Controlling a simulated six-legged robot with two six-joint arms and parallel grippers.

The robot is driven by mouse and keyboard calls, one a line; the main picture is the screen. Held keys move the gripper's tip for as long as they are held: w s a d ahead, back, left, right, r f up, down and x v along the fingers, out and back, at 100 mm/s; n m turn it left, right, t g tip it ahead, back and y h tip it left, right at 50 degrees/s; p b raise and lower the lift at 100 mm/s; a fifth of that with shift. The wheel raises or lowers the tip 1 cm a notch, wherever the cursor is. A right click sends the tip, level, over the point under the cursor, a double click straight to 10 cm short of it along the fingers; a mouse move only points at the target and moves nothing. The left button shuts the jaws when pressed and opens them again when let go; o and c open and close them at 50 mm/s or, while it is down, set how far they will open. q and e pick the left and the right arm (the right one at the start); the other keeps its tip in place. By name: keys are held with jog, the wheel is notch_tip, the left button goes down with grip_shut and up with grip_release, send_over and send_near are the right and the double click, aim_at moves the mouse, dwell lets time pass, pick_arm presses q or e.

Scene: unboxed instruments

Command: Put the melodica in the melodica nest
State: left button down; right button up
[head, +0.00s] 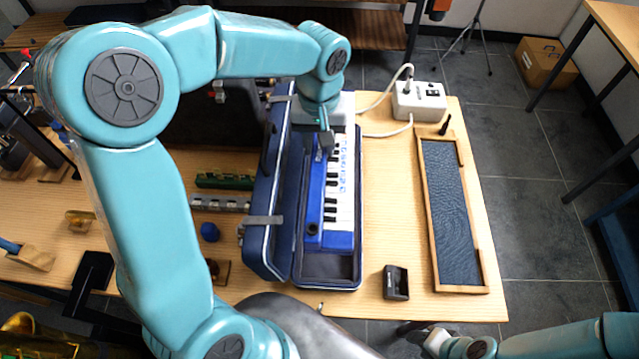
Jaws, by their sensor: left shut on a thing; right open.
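The melodica (341,195) is blue with white and black keys. It lies lengthwise in an open dark blue case (330,284), its near end inside the case's near wall. My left gripper (326,145) points down at the melodica's far part and is shut on it; the wrist hides the far end. A wooden-framed tray with a dark blue lining (447,205), which looks like the melodica nest, lies empty to the right. My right gripper (419,332) is low at the table's front edge, away from the melodica; its fingers show only small and dark.
A white power box (418,101) with cables stands behind the nest. A small black holder (396,282) sits between case and nest. The raised case lid (262,200) borders the left side. Green and silver harmonica-like pieces (223,181) lie further left. Bare wood separates case and nest.

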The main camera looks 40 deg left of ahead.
pick_arm(q)
notch_tip(320, 180, down, 14)
dwell(0.4)
jog(key=shift+r, duration=0.1)
jog(key=c, duration=1.2)
grip_release()
jog(key=shift+f+b, duration=0.25)
jog(key=shift+b, duration=0.05)
jog(key=o, duration=0.4)
jog(key=shift+r, duration=0.1)
